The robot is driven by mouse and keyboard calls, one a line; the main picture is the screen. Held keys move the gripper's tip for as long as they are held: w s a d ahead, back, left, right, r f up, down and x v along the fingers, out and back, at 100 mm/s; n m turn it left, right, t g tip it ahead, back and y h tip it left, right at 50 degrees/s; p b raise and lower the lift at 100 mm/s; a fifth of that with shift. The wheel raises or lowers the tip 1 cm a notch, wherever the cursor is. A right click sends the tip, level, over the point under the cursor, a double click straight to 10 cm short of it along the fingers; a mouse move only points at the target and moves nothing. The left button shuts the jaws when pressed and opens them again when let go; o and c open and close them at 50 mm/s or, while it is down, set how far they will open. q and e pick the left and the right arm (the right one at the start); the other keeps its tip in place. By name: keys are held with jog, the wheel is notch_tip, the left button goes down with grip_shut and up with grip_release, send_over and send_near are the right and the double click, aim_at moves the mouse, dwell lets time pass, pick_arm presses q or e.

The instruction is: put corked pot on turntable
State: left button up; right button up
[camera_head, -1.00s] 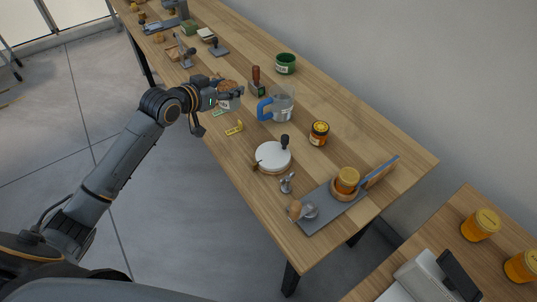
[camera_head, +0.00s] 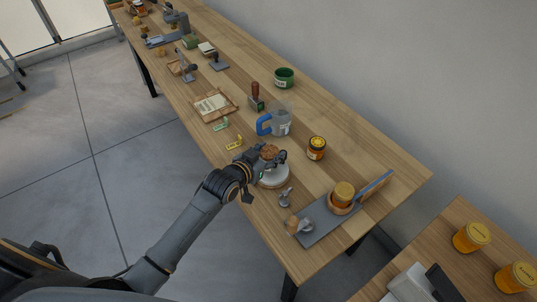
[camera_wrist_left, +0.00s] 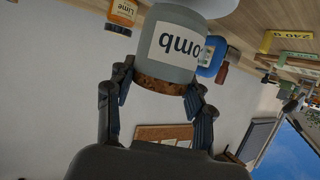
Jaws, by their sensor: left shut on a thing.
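The corked pot (camera_head: 268,152) is held in my left gripper (camera_head: 273,157), its brown cork facing up in the head view. The turntable is a white round disc (camera_head: 275,181) on the table, partly hidden by my gripper and the pot. The pot is over the disc; whether it touches cannot be told. My right gripper is not in view.
A small metal piece (camera_head: 285,197) and a grey board (camera_head: 322,222) are in front. Yellow (camera_head: 235,143) and green (camera_head: 221,125) pieces lie to the left.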

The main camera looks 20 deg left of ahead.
pick_arm(q)
jog(key=shift+a+f, duration=0.1)
jog(key=shift+f, duration=0.8)
jog(key=shift+f, duration=0.15)
jog(key=o, duration=1.3)
jog(key=shift+o, duration=0.2)
jog(key=shift+r, duration=0.2)
jog(key=shift+s, duration=0.35)
jog(key=v, duration=1.1)
jog(key=shift+s+r+b, duration=0.15)
jog(key=shift+b, duration=0.25)
